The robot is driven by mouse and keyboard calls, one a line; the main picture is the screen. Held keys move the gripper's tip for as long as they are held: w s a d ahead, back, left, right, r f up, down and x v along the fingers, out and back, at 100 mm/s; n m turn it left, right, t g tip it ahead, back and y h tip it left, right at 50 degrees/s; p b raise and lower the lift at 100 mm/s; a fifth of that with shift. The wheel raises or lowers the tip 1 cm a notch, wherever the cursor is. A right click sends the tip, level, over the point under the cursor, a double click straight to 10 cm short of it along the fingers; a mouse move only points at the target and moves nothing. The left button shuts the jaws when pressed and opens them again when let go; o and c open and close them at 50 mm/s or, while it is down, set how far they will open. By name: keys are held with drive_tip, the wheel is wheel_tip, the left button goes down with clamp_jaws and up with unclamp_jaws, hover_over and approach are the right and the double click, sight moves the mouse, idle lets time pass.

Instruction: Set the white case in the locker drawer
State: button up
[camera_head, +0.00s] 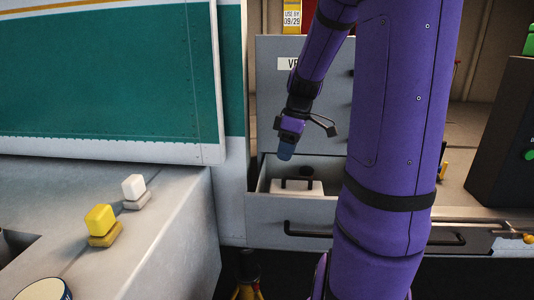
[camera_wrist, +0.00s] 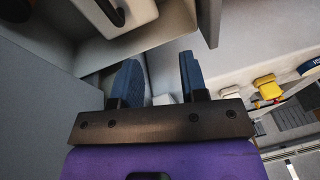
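The white case (camera_head: 312,189) with a black handle sits inside the open locker drawer (camera_head: 335,212), low between its walls. The case also shows at the top edge of the wrist view (camera_wrist: 140,13), partly cut off. My gripper (camera_head: 287,151) hangs above the drawer, over its left side and apart from the case. In the wrist view my gripper (camera_wrist: 160,78) has its two blue fingers spread, with nothing held between them. My arm hides the right part of the drawer in the head view.
A grey counter (camera_head: 170,235) at left carries a white block (camera_head: 133,187) and a yellow block (camera_head: 99,220). A teal panel (camera_head: 110,75) stands behind it. The locker front (camera_head: 275,105) rises behind the drawer. A dark box (camera_head: 505,135) stands at right.

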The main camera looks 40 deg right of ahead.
drive_tip(key=s+a+r+m+t+h, duration=0.1)
drive_tip(key=s+a+r, duration=0.4)
drive_tip(key=a, duration=0.5)
drive_tip(key=s+a+r+m+t+h, duration=0.1)
drive_tip(key=s+a+r+m+t, duration=0.2)
drive_tip(key=a, duration=0.7)
drive_tip(key=shift+s+a+r+m+h, duration=0.3)
drive_tip(key=shift+s+r+m, duration=0.8)
drive_tip(key=shift+s, duration=1.25)
